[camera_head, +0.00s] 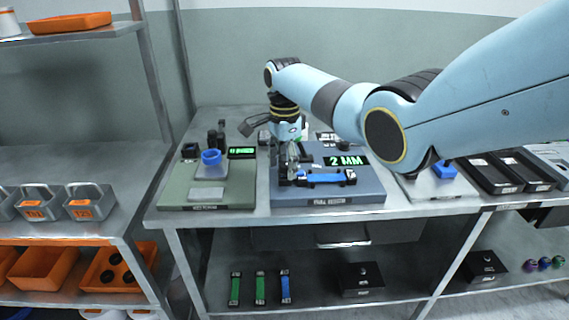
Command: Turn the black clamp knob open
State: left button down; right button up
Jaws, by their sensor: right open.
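My right gripper (291,168) reaches down over the blue-grey board (370,196) on the bench, its arm coming in from the right. It is open, with its fingers at the left end of a blue webbing strip (325,178). A black clamp part (284,181) stands at that end, right by the fingertips. I cannot tell whether they touch it, and the gripper partly hides it. The knob's shape is too small to make out. Another black piece (350,177) sits at the strip's right end. My left gripper is not in view.
A green display reading "2 MM" (346,160) stands behind the strip. To the left is a green board (235,196) with a blue cup (211,157). Black trays (490,177) lie to the right. Webbing strips (260,288) lie on the lower shelf.

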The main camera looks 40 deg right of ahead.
grip_shut()
dwell(0.3)
jog(key=shift+r, duration=0.1)
jog(key=n+p, duration=0.1)
jog(key=n, duration=0.2)
jog(key=shift+r+p, duration=0.1)
jog(key=shift+p, duration=0.3)
jog(key=n+p, duration=0.1)
jog(key=n, duration=0.3)
jog(key=shift+p, duration=0.3)
jog(key=n+p, duration=0.1)
jog(key=n, duration=0.4)
jog(key=shift+n, duration=2.9)
